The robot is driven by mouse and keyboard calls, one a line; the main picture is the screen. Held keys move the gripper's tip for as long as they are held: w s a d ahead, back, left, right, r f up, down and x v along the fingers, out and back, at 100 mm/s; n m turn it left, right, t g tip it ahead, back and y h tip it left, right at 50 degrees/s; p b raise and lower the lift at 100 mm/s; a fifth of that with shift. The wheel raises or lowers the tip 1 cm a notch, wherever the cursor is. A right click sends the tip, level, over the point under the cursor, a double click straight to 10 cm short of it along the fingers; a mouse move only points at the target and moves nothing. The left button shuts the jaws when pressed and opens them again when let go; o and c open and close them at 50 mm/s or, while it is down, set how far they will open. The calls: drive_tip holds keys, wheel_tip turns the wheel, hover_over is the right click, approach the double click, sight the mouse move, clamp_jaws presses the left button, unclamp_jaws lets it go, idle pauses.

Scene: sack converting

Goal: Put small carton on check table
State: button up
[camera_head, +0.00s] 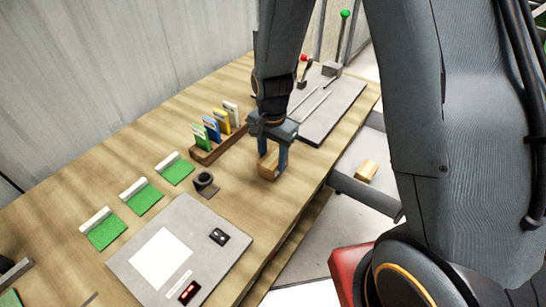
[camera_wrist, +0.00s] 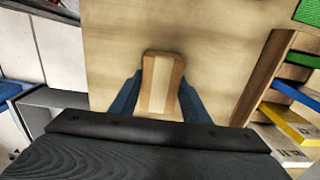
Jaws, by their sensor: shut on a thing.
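The small carton (camera_wrist: 158,82) is brown with a pale strip along its top. In the wrist view it sits between the two blue fingers of my gripper (camera_wrist: 158,96), which are shut on its sides. In the head view the carton (camera_head: 268,167) shows below my gripper (camera_head: 273,158), at or just above the wooden table top (camera_head: 235,205). I cannot tell whether it touches the table. Part of the carton is hidden by the fingers.
A wooden rack (camera_head: 218,147) with coloured cards stands left of my gripper. A dark roll holder (camera_head: 205,183), a grey panel (camera_head: 180,255) and green pads (camera_head: 142,196) lie nearer. A grey plate (camera_head: 325,115) with rods lies behind. Another brown block (camera_head: 367,171) lies off the table's right edge.

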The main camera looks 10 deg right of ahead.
sight(273, 158)
drive_tip(key=shift+f, duration=0.3)
drive_tip(key=o, duration=1.1)
wheel_tip(273, 158, up, 12)
drive_tip(key=b, duration=0.3)
drive_tip(key=s+d+n+t, duration=0.1)
drive_tip(key=s+d+n, duration=0.3)
drive_tip(key=d, duration=0.1)
drive_tip(key=s+d+n, duration=0.4)
drive_tip(key=n, duration=0.1)
drive_tip(key=shift+s+d+f+t, duration=0.15)
drive_tip(key=shift+s+d+t, duration=0.25)
drive_tip(key=shift+f, duration=0.1)
